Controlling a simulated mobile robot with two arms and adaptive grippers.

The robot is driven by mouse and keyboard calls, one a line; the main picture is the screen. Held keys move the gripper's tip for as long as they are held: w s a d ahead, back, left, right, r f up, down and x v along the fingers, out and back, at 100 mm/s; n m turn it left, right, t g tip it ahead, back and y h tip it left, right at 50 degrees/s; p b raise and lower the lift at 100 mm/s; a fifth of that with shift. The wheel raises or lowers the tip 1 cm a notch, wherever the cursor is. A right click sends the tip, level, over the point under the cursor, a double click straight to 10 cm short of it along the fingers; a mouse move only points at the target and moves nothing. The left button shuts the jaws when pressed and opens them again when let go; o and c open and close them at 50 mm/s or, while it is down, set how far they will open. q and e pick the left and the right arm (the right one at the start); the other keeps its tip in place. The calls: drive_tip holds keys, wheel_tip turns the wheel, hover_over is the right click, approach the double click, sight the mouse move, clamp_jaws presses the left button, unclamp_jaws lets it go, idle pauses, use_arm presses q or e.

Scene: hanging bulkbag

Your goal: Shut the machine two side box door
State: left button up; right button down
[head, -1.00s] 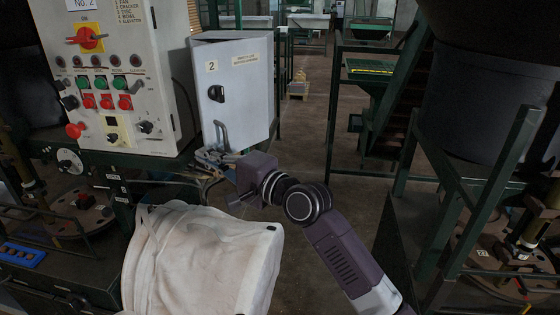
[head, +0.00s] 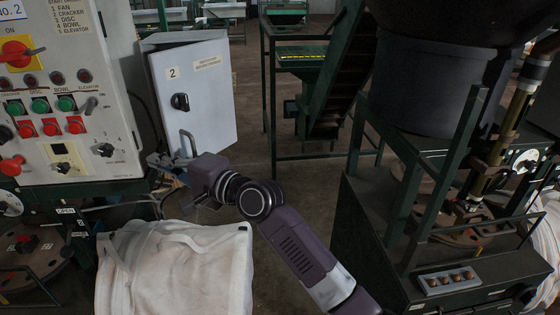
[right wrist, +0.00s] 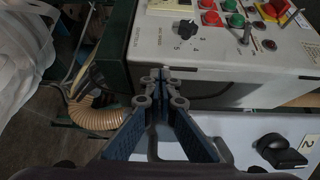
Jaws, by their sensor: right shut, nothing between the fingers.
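The machine two side box (head: 185,37) stands right of the control cabinet. Its light grey door (head: 210,95) faces me with a "2" label, a black latch knob (head: 180,102) and a metal pull handle (head: 188,144). I cannot tell how far the door stands open. My right gripper (head: 168,165) is just below the door's lower left part, near the pull handle; contact cannot be told. In the right wrist view its fingers (right wrist: 162,75) are shut and empty, with the door (right wrist: 235,130) and the knob (right wrist: 282,150) to the lower right. My left gripper is out of view.
The control cabinet (head: 75,145) with buttons and switches is at left. A white bulk bag (head: 180,265) sits below the gripper. A dark machine with a green frame (head: 400,220) stands at right.

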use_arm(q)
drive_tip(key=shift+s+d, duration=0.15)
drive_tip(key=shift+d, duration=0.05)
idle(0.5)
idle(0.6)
